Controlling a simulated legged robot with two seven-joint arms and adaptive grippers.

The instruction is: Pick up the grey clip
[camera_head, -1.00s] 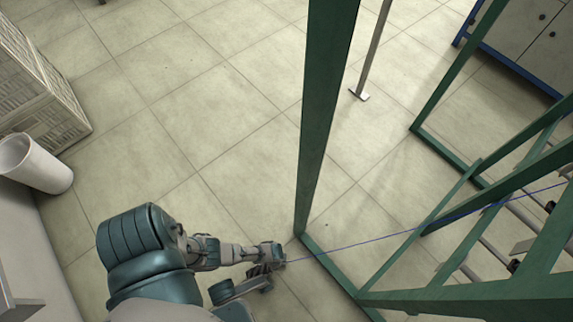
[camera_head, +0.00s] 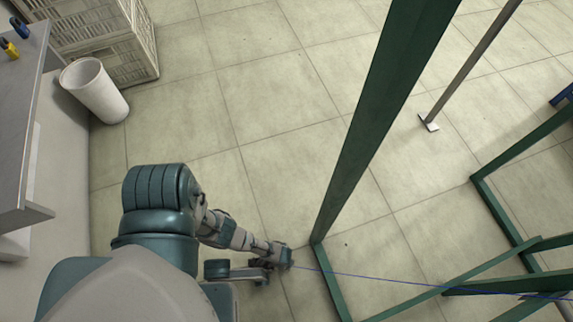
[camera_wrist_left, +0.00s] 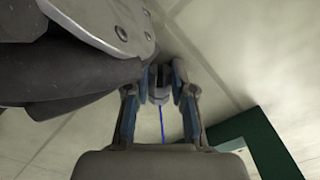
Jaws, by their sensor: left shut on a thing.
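My left gripper (camera_head: 284,256) is low over the floor in the head view, beside the foot of a green frame. In the left wrist view its fingers (camera_wrist_left: 160,82) are shut on a small grey piece (camera_wrist_left: 158,92) with a blue thread hanging from it. The thread (camera_head: 400,280) runs from the gripper to the right, across the green frame. A small yellow object (camera_head: 10,48) and a small blue one (camera_head: 20,27) are on the table at the far left, far from my gripper. My right gripper is out of view.
The grey table (camera_head: 22,110) stands at the left edge. A white bin (camera_head: 95,92) and a pale crate (camera_head: 125,50) stand beside it. The green frame (camera_head: 370,140) rises on the right, with a grey post (camera_head: 465,70) behind. The tiled floor between is clear.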

